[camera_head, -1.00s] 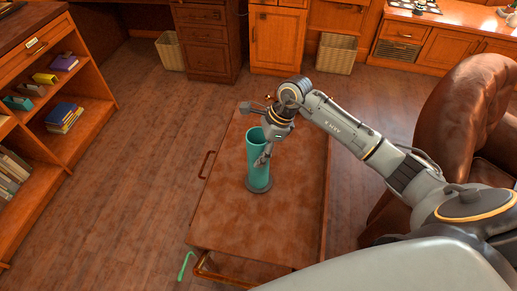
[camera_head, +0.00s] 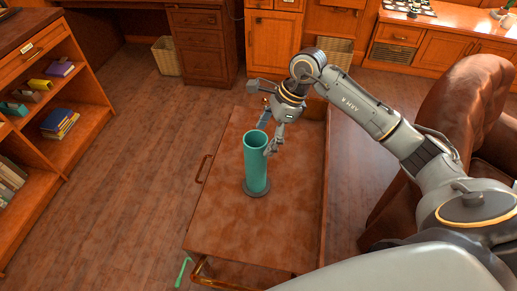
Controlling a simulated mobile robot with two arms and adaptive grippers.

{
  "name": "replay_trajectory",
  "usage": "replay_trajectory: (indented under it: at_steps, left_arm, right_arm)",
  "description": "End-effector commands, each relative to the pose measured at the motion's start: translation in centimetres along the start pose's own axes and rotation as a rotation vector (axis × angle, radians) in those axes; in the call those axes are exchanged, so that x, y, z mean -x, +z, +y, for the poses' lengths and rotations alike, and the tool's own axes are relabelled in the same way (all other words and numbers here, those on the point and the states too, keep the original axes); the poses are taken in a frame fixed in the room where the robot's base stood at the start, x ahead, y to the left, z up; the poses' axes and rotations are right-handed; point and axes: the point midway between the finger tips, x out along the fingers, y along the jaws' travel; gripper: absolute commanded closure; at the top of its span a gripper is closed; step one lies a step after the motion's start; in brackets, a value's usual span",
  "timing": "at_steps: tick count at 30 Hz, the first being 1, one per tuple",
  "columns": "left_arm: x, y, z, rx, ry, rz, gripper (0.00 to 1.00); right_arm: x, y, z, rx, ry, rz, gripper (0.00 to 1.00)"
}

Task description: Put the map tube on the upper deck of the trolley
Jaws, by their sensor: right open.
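The teal map tube (camera_head: 256,165) stands upright on its dark round base on the brown upper deck of the trolley (camera_head: 228,225). My right gripper (camera_head: 268,138) is open, just behind and to the right of the tube's top. One finger shows close to the tube's right side; whether it touches cannot be told. The other finger is partly hidden behind the tube's rim. My left gripper is not in view.
A brown leather armchair (camera_head: 462,120) stands at the right. A wooden bookshelf (camera_head: 62,95) stands at the left, a wastebasket (camera_head: 168,56) at the back. The deck around the tube is bare, with wooden floor to its left.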

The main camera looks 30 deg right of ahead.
Motion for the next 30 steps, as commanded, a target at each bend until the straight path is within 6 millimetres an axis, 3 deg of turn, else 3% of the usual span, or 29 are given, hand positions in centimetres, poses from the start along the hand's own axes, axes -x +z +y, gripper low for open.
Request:
replay_trajectory:
  at_steps: [3,9,30]
  left_arm:
    - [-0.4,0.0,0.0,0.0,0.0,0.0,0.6]
    - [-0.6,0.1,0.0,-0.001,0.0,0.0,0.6]
    - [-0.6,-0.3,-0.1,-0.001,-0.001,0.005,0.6]
  right_arm:
    - [2.2,-0.1,-0.1,0.0,-0.003,0.0,0.2]
    - [4.2,0.0,-0.1,0.0,-0.001,-0.001,0.2]
    - [4.5,0.0,0.0,-0.001,0.001,-0.001,0.2]
